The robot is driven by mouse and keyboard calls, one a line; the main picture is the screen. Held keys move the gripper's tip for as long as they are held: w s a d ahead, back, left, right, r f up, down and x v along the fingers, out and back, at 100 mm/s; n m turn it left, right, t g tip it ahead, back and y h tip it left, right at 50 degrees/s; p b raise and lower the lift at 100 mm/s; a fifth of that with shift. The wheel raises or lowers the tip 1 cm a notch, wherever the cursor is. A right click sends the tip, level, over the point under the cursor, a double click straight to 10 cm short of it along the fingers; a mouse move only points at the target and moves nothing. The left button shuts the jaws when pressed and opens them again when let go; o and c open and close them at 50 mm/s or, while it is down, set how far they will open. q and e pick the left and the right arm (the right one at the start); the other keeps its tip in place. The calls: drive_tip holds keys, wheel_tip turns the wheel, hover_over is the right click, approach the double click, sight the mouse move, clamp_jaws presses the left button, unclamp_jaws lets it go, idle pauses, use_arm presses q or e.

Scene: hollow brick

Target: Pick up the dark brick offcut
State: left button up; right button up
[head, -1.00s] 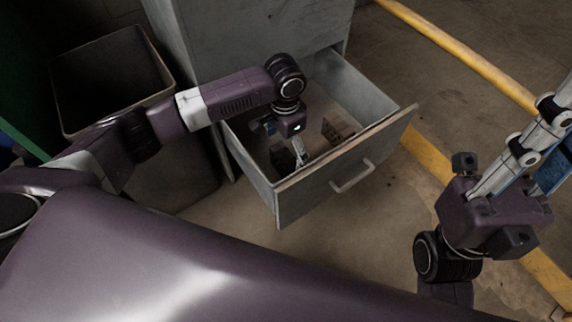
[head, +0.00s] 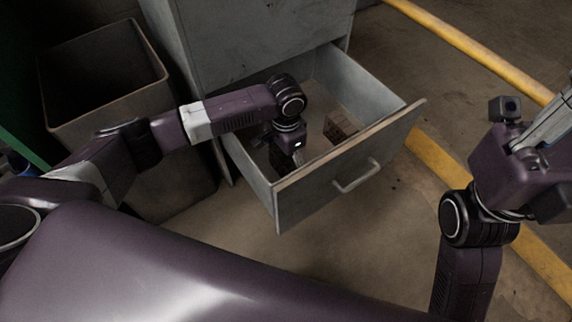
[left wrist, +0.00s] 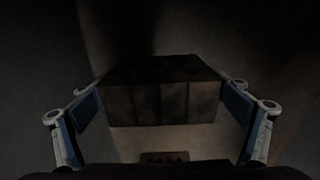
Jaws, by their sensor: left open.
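A dark brick offcut (left wrist: 160,98) fills the middle of the left wrist view, between the two fingers of my left gripper (left wrist: 162,112). Narrow gaps seem to show between the finger pads and the brick's sides. In the head view, my left gripper (head: 296,156) points down inside the open drawer (head: 372,138), open. There the gripper and arm largely hide the dark brick, with a dark patch beside the fingers. My right gripper (head: 525,165) is at the right edge, outside the drawer, its fingertips cut off by the frame.
A browner brick (head: 340,127) lies in the drawer, right of my left gripper. Drawer walls and the handled front panel enclose the gripper closely. A grey bin (head: 150,75) stands left of the cabinet (head: 250,40). Floor in front is clear.

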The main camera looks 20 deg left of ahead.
use_arm(q)
drive_tip(key=c, duration=1.4)
drive_tip(key=shift+c, duration=1.1)
drive_tip(key=shift+r, duration=0.2)
